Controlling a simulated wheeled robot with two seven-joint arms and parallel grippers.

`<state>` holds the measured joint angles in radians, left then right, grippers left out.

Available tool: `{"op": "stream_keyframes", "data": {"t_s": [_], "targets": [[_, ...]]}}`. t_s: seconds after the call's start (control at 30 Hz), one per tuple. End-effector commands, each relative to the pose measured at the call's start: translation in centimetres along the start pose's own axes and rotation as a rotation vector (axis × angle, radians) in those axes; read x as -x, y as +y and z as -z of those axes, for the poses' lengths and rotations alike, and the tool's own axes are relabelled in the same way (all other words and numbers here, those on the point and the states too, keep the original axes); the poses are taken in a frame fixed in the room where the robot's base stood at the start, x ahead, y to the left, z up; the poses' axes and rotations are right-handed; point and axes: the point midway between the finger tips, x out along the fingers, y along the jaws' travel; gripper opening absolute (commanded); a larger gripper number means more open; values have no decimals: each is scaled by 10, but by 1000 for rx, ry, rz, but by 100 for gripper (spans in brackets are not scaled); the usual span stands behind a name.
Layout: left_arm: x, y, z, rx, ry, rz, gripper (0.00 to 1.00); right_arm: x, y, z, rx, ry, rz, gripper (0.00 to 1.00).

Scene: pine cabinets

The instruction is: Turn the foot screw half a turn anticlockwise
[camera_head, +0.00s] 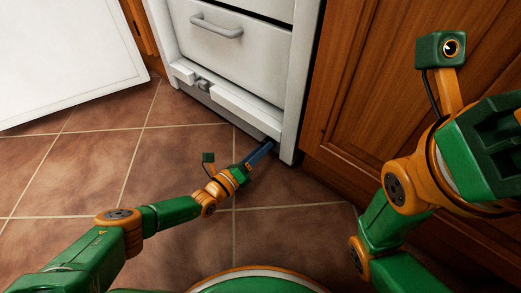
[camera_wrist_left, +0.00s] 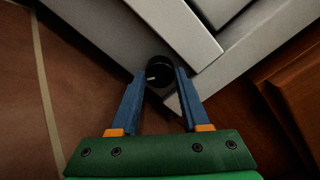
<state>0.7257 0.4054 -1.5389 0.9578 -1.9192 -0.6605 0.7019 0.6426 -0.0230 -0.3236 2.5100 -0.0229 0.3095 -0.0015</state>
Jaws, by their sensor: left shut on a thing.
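The foot screw (camera_wrist_left: 161,71) is a dark round knob with a small pale mark, under the corner of the white appliance (camera_head: 240,55). My left gripper (camera_head: 266,146) reaches low under the appliance's front right corner. In the left wrist view its two blue fingers (camera_wrist_left: 160,80) are shut on the foot screw, one on each side. In the head view the screw is hidden by the appliance and the fingers. My right arm is raised at the right of the head view, but its fingers do not show.
The appliance has a drawer with a grey handle (camera_head: 216,27) and a low front ledge (camera_head: 232,101). A white door panel (camera_head: 65,55) stands out at the left. A wooden cabinet (camera_head: 350,90) stands close at the right. The tiled floor (camera_head: 90,165) in front is clear.

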Motion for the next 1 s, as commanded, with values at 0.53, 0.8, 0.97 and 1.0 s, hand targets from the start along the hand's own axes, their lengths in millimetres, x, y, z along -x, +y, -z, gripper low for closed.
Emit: {"op": "stream_keyframes", "data": {"t_s": [0.53, 0.8, 0.97, 1.0], "targets": [[0, 1, 0, 456, 12, -2, 0, 0, 0, 0, 0, 0, 0, 50], [0, 1, 0, 583, 14, -1, 0, 0, 0, 0, 0, 0, 0, 50], [0, 1, 0, 621, 15, -2, 0, 0, 0, 0, 1, 0, 0, 50], [0, 1, 0, 626, 15, -2, 0, 0, 0, 0, 1, 0, 0, 50]]}}
